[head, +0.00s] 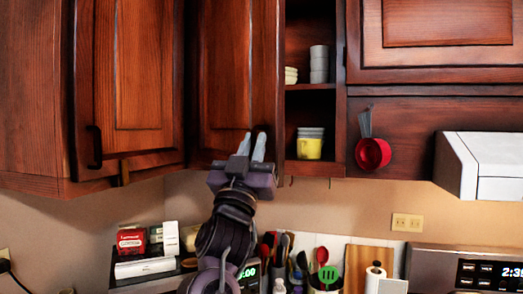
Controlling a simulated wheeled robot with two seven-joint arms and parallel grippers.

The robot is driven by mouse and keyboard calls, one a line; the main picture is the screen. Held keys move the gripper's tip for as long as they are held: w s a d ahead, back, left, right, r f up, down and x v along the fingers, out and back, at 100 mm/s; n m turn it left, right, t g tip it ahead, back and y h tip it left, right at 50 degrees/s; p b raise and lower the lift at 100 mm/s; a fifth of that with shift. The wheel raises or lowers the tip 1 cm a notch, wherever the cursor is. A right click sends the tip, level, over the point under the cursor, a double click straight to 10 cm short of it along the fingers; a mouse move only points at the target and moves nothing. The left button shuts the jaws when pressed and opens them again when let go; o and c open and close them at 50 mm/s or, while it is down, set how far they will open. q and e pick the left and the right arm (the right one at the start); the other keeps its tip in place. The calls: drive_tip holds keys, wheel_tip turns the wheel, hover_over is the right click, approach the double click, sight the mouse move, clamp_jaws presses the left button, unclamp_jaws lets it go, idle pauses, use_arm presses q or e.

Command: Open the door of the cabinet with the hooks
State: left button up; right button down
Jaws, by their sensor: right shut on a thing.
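The wooden cabinet door (223,75) is in the upper middle of the head view, left of an open shelf section (310,106). Small hooks (291,181) hang under the cabinet's bottom edge, right of the door. My right gripper (253,146) reaches up from below to the door's lower right edge. Its two pale fingers are shut on the dark door handle (262,133), which they mostly hide. I cannot tell whether the door stands slightly ajar. My left gripper is not in view.
Another cabinet door (138,65) with a dark handle is at left. Cups and a yellow mug (309,146) stand on the open shelves. Utensils (322,275) crowd the counter below.

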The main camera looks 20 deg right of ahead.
drive_tip(key=a, duration=0.3)
drive_tip(key=shift+s+a+r, duration=0.25)
drive_tip(key=shift+s+a, duration=0.1)
drive_tip(key=shift+s, duration=0.05)
drive_tip(key=c, duration=1.7)
unclamp_jaws()
drive_tip(key=shift+o, duration=1)
drive_tip(key=shift+w+f, duration=0.15)
drive_tip(key=shift+w, duration=0.2)
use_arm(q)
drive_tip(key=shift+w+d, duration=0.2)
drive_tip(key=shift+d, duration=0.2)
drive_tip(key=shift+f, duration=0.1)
use_arm(e)
drive_tip(key=shift+s, duration=0.15)
